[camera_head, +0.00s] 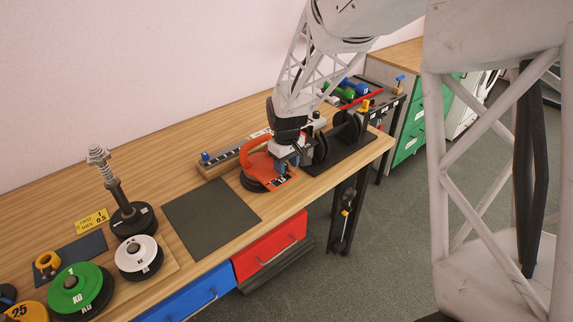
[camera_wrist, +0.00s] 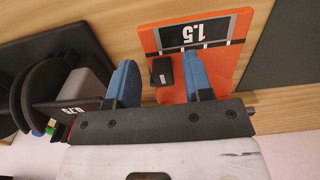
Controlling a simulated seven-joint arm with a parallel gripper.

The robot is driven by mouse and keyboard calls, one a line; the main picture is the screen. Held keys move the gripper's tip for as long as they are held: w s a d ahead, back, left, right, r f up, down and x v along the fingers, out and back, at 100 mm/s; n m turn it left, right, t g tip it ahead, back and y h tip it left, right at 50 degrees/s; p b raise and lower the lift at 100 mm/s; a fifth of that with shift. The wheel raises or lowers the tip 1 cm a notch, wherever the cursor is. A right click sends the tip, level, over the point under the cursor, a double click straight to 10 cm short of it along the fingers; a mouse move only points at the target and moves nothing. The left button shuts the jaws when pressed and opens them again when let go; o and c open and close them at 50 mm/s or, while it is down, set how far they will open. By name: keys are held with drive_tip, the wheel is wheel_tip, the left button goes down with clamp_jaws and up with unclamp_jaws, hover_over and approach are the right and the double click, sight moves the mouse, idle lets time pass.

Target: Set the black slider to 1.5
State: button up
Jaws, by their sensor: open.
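An orange panel (camera_wrist: 220,72) with a black strip marked 1.5 (camera_wrist: 205,32) and a line of white ticks fills the upper middle of the wrist view. The black slider (camera_wrist: 162,70) is a small block on the panel, left of the 1.5 mark. My gripper (camera_wrist: 160,66) is open, with one blue finger on each side of the slider. A gap shows on both sides of it; I cannot tell the fingers' height above the panel. In the head view my gripper (camera_head: 287,163) is over the orange panel (camera_head: 279,181), and the slider is hidden.
Dark weights (camera_head: 347,126) stand on a black mat to the right; a block labelled 0.75 (camera_wrist: 68,108) is close to the left finger. A bare dark mat (camera_head: 210,215) lies left. Green (camera_head: 78,287) and white (camera_head: 139,258) plates are farther left.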

sight(287, 165)
drive_tip(key=shift+r, duration=3.75)
drive_tip(key=s+d+r+m+t, duration=0.1)
drive_tip(key=s+d+r+m, duration=0.1)
drive_tip(key=s+d+r, duration=0.45)
drive_tip(key=s+d+r+m, duration=0.3)
drive_tip(key=s+d+r, duration=0.1)
drive_tip(key=s+d, duration=0.5)
drive_tip(key=s+d+m, duration=0.1)
drive_tip(key=s+d, duration=0.2)
drive_tip(key=s, duration=0.3)
drive_tip(key=s+d+r+m+t, duration=0.1)
drive_tip(key=s+d, duration=0.2)
drive_tip(key=s, duration=0.4)
drive_tip(key=s+d+m, duration=0.2)
drive_tip(key=s+d, duration=0.1)
drive_tip(key=s, duration=0.3)
drive_tip(key=shift+s+d+r+t, duration=0.15)
drive_tip(key=shift+s+r+t, duration=0.05)
drive_tip(key=shift+s+t, duration=0.1)
drive_tip(key=shift+w, duration=0.1)
